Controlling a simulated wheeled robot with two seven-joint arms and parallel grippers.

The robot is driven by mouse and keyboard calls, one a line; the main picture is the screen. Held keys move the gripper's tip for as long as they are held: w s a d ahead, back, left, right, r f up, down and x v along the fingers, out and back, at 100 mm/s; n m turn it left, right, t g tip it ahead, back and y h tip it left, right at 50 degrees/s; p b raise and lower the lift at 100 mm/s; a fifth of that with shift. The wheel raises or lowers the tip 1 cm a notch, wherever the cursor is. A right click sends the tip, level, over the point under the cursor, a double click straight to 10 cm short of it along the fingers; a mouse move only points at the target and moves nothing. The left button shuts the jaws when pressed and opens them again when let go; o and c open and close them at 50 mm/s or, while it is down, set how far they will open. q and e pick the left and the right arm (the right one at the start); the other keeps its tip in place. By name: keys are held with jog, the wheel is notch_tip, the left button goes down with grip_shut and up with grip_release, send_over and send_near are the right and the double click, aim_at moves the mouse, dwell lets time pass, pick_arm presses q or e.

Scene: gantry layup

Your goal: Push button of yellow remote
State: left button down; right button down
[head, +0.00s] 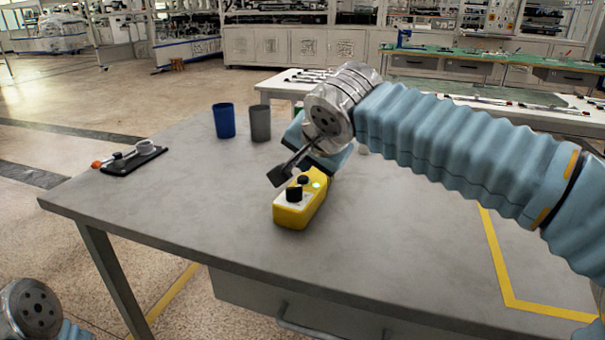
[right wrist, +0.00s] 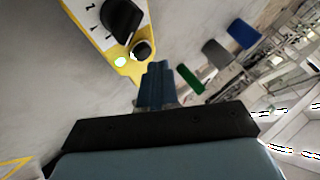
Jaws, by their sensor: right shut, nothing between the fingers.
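The yellow remote (head: 286,217) lies on the grey table, with a white panel, a large black knob (head: 294,194), a small black button (head: 303,180) and a lit green light (head: 316,185). My right gripper (head: 279,177) is shut and empty, its fingertips over the remote's far end. In the right wrist view the remote (right wrist: 89,25) is at the top left, and the fingertips (right wrist: 157,66) are just beside the small black button (right wrist: 142,48). I cannot tell whether they touch it. My left gripper is out of view; only part of my left arm shows at the lower left.
A blue cup (head: 224,121) and a grey cup (head: 260,124) stand behind the remote. A black tray (head: 133,160) with a white roll and an orange-tipped tool lies at the table's left edge. The table (head: 170,215) is clear around the remote.

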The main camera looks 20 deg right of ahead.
aim_at(306, 180)
jog(key=shift+r, duration=0.15)
notch_tip(306, 180, up, 6)
jog(key=p, duration=0.4)
dwell(0.4)
